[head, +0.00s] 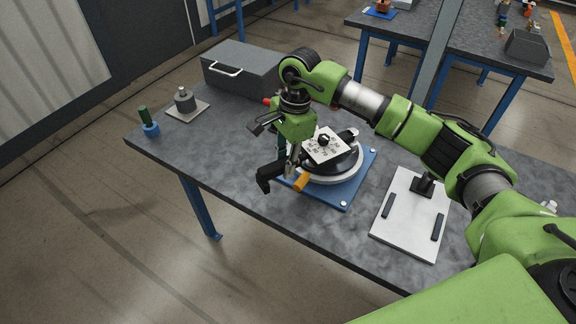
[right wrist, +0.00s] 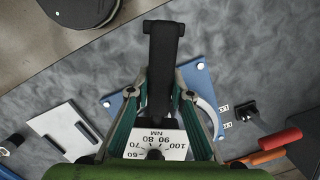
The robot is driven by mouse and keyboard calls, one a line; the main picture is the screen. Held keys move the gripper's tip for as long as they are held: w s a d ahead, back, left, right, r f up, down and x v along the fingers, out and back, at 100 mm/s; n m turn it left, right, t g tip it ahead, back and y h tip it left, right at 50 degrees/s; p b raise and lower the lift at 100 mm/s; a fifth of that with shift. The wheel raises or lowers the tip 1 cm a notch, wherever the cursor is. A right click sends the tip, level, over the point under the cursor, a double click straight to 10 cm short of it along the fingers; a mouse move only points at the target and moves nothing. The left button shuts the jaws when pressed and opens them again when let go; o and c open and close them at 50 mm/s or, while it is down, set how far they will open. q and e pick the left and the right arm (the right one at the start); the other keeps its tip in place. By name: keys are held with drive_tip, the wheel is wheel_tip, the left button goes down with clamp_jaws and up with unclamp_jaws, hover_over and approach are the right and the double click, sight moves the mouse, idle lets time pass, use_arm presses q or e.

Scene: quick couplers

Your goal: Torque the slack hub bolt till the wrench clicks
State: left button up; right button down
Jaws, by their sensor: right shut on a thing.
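My right gripper (head: 287,172) is shut on a black T-ended bar, which I take to be the wrench (head: 266,181). In the right wrist view the wrench (right wrist: 163,60) stands out between the fingertips (right wrist: 160,98). A white dial plate (head: 322,146) marked NM, with a black knob, lies right beside the gripper and over the hub. The dial plate (right wrist: 160,141) also shows behind the fingers in the right wrist view. The round grey-white hub (head: 346,173) sits on a blue base plate (head: 336,196). The slack bolt is hidden, so I cannot tell whether the wrench is on it. My left gripper is not in view.
An orange piece (head: 301,182) sits at the hub's near edge. A grey toolbox (head: 240,69) stands behind. A grey weight-like part (head: 185,102) and a blue-and-green part (head: 149,126) are at left. A white board (head: 408,232) with black bars lies at right.

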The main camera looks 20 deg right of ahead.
drive_tip(key=shift+w+r, duration=0.15)
drive_tip(key=shift+w, duration=0.2)
drive_tip(key=shift+w+d+b, duration=0.1)
drive_tip(key=shift+b, duration=0.3)
idle(0.4)
drive_tip(key=shift+w+r, duration=0.1)
drive_tip(key=shift+w, duration=0.05)
idle(0.4)
drive_tip(key=shift+w, duration=0.2)
drive_tip(key=shift+s+d, duration=0.1)
drive_tip(key=shift+s, duration=0.3)
